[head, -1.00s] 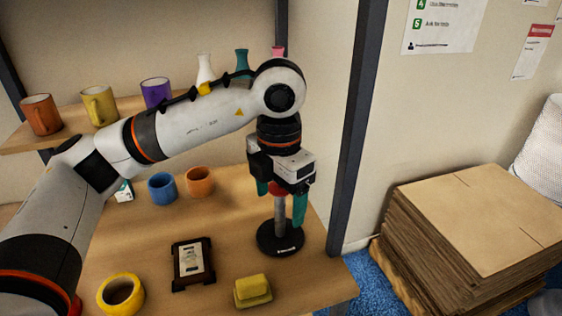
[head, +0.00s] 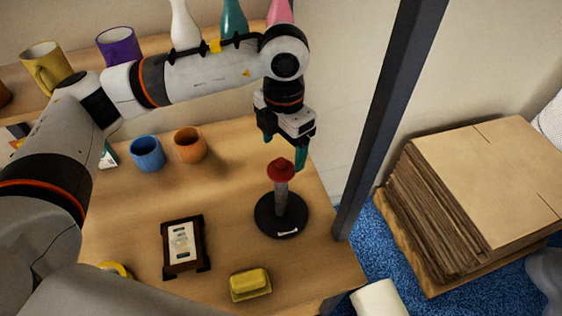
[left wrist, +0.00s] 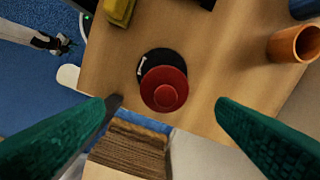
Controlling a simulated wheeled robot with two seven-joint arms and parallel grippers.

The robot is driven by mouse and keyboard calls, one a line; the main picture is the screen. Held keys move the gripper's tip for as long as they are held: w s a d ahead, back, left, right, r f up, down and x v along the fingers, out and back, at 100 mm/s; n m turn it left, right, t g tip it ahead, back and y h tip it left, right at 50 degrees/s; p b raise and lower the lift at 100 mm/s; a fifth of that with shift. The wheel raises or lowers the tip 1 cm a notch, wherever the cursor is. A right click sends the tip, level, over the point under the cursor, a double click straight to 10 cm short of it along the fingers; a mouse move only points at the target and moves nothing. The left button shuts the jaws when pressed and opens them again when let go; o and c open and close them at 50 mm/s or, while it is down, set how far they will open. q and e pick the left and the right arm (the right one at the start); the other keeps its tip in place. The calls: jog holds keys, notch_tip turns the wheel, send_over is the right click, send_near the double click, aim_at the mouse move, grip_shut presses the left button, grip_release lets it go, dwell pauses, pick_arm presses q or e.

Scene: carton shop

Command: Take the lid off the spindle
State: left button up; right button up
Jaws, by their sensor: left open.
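The lid is a red disc with a raised knob (head: 281,167). It sits on top of the grey post of the spindle (head: 281,196), whose round black base (head: 268,222) stands upright on the wooden table. My left gripper (head: 284,152) is open and empty, just above and behind the lid in the head view. In the left wrist view the lid (left wrist: 164,92) lies between the two green fingers (left wrist: 168,106), apart from both, and covers the post and part of the black base. A white arm with a small dark gripper (left wrist: 62,44), seemingly my right, shows at that view's upper left.
A framed plaque (head: 183,246) and a yellow block (head: 250,284) lie in front of the spindle. A blue mug (head: 147,154) and an orange mug (head: 190,145) stand behind left. A dark shelf upright (head: 388,110) rises at the right; flattened cartons (head: 490,185) are stacked beyond it.

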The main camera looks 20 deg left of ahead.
aim_at(282, 160)
pick_arm(q)
jog(key=shift+f, duration=0.3)
jog(key=f+p, duration=0.3)
jog(key=f, duration=0.1)
jog(key=shift+w+a+f, duration=0.1)
jog(key=shift+w+a, duration=0.05)
jog(key=shift+a, duration=0.15)
jog(key=shift+f, duration=0.45)
pick_arm(e)
jog(key=r, duration=0.1)
jog(key=w+r, duration=0.1)
jog(key=r, duration=0.1)
jog(key=shift+w+a, duration=0.2)
pick_arm(q)
jog(key=shift+c, duration=0.4)
jog(key=c, duration=1)
pick_arm(e)
jog(key=shift+s+a, duration=0.1)
